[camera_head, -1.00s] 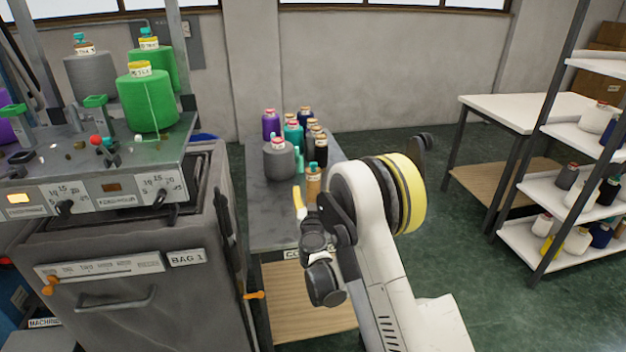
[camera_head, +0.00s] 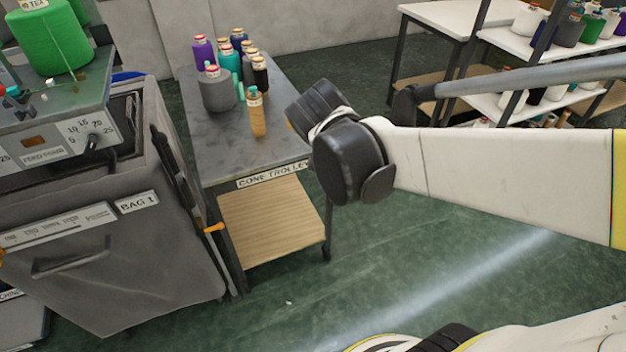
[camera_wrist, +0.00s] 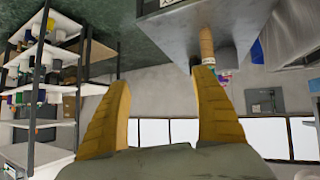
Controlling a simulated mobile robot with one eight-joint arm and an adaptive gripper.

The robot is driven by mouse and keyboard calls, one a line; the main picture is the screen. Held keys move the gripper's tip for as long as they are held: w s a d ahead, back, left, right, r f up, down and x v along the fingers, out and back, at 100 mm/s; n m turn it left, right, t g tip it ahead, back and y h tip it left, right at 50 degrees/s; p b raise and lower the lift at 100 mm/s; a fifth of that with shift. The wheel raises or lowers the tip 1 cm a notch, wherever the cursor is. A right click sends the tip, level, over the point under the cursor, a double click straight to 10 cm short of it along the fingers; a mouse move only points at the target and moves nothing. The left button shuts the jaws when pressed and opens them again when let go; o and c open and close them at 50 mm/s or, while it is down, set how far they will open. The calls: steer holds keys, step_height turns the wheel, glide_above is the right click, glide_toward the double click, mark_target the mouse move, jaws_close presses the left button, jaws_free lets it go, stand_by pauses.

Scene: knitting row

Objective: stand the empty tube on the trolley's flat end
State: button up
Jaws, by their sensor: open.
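A tan tube (camera_head: 257,117) with a teal top and a pale label stands upright on the grey trolley top (camera_head: 215,145), near its front right edge. It also shows in the upside-down wrist view (camera_wrist: 206,42), just beyond the tip of the right-hand finger and not between the fingers. My gripper (camera_wrist: 160,80) is open and empty, its two yellow fingers wide apart. In the head view my wrist is just right of the tube, and the fingers are almost wholly hidden behind it.
A grey cone (camera_head: 217,90) and several coloured cones and spools crowd the trolley's back, behind the tube. The trolley's front left top is bare. The machine (camera_head: 90,230) stands close on the left. Shelves (camera_head: 545,60) with cones stand at the back right.

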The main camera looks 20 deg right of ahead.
steer(key=s+a+f+n+g+y, duration=0.1)
steer(key=s+a+f+y, duration=0.1)
steer(key=s, duration=0.7)
steer(key=s+a+f+n+g+y, duration=0.1)
steer(key=s+a, duration=0.3)
steer(key=s, duration=0.5)
steer(key=shift+s+a+f+n+g+y, duration=0.2)
steer(key=shift+f+n+g+y, duration=0.2)
steer(key=shift+f+g+y, duration=0.25)
